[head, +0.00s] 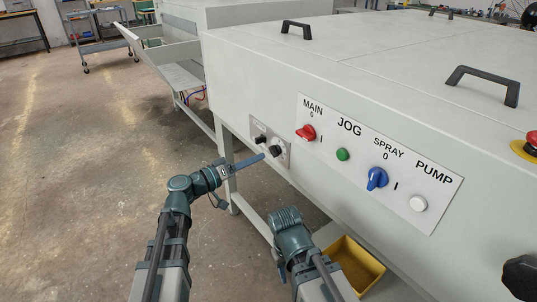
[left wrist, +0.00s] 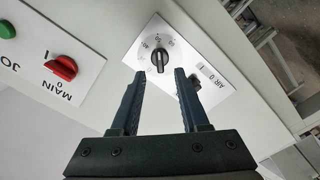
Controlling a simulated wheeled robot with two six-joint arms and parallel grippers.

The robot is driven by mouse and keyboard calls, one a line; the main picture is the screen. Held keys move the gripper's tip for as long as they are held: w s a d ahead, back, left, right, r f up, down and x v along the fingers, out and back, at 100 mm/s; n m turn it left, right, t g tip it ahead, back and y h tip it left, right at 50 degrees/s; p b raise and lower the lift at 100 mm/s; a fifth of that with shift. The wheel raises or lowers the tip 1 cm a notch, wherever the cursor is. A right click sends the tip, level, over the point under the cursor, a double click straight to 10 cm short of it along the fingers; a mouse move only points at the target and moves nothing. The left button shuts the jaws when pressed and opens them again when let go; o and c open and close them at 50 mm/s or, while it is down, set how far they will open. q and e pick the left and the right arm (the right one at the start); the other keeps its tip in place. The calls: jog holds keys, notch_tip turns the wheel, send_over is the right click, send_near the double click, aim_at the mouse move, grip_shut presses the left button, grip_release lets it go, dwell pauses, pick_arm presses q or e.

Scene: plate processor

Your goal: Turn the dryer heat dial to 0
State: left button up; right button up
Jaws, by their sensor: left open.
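The dryer heat dial (left wrist: 160,57) is a black knob with a numbered scale on a white plate. It also shows as a small black knob (head: 276,150) at the left end of the machine's front in the head view. Its exact setting is too small to read. My left gripper (left wrist: 160,76) is open, its two fingers pointing at the plate with the dial in line between the tips. I cannot tell whether they touch it. In the head view the left gripper (head: 261,157) is just left of and below the dial. My right arm shows below the panel, but its fingers do not show.
A black AIR switch (left wrist: 196,84) sits beside the dial, near one left finger. The red MAIN switch (head: 306,132), green JOG button (head: 342,154), blue SPRAY switch (head: 377,178) and white PUMP button (head: 418,203) are to the right. A yellow bin (head: 362,280) is underneath.

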aim_at(271, 153)
pick_arm(q)
jog(key=x, duration=0.5)
jog(key=shift+w+d, duration=0.25)
jog(key=shift+d, duration=0.1)
grip_shut()
